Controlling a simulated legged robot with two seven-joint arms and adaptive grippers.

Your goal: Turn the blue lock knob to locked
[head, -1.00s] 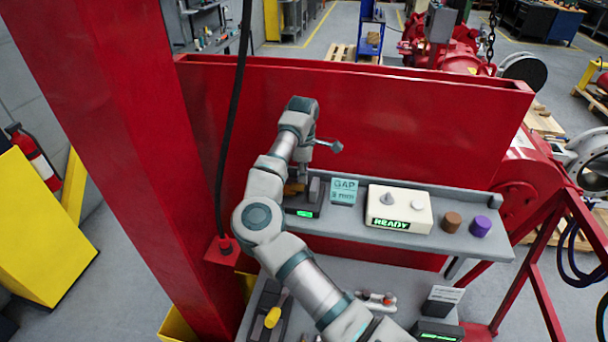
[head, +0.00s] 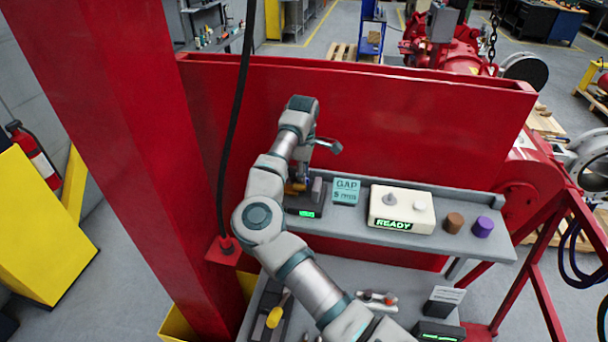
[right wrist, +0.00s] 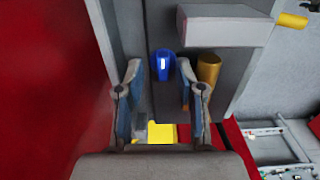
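The blue lock knob (right wrist: 163,63) shows in the right wrist view on a grey housing, with a white mark running roughly up and down on it. My right gripper (right wrist: 160,70) is open, with one finger on each side of the knob. A narrow gap shows on each side, a little wider on the left; I cannot tell how deep the fingers reach. In the head view my right arm reaches over the dark device with a green display (head: 306,213) on the grey shelf. The knob and fingertips are hidden there. My left gripper is not in view.
A brass cylinder (right wrist: 208,68) stands just right of the right finger, and a grey block (right wrist: 225,24) overhangs above it. A red wall (head: 400,115) rises behind.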

